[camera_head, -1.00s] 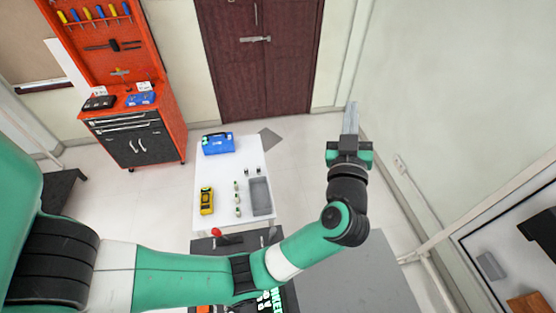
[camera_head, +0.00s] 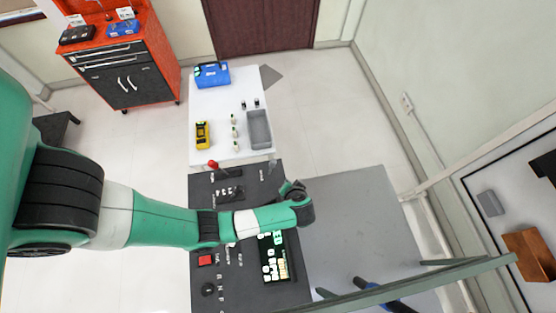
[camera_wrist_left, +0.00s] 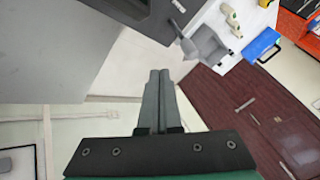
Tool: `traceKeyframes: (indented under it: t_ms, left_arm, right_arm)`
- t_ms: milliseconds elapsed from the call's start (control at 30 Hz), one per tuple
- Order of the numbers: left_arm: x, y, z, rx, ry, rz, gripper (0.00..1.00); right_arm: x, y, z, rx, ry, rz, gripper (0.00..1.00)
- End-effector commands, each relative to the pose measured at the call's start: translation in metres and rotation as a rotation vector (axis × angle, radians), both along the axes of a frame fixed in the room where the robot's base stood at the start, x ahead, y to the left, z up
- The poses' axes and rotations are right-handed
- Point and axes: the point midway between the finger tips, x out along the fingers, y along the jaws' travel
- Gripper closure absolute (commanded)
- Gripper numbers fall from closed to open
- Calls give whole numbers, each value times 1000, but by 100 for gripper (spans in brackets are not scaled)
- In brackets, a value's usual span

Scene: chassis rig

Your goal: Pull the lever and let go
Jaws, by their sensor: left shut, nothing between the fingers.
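A dark control panel (camera_head: 235,184) lies in front of the white table. A lever with a red knob (camera_head: 213,164) stands at its back left corner. A small grey stick (camera_head: 272,165) stands at its back right edge; I cannot tell whether it is also a lever. My left arm reaches across the panel from the left, and its wrist is over the panel's right edge. The left gripper's fingers are hidden or foreshortened in the head view. In the left wrist view the left gripper (camera_wrist_left: 155,100) is shut and empty, apart from the panel. My right gripper is not in view.
The white table (camera_head: 210,105) holds a blue case (camera_head: 212,75), a yellow device (camera_head: 202,135), a grey tray (camera_head: 259,130) and several small parts. A grey surface (camera_head: 350,220) right of the panel is clear.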

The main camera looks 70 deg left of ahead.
Motion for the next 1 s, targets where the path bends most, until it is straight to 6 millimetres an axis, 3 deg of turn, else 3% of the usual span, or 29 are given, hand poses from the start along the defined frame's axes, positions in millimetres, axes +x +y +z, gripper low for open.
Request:
traceKeyframes:
  t_ms: [267,700,1000]
  left_arm:
    - [1,7,-10,1,0,2,100]
    - [12,59,-84,0,-1,5,100]
    - [-5,93,-75,0,-2,2,100]
  right_arm:
    - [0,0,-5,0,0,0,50]
    - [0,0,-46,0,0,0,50]
    - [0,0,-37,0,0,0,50]
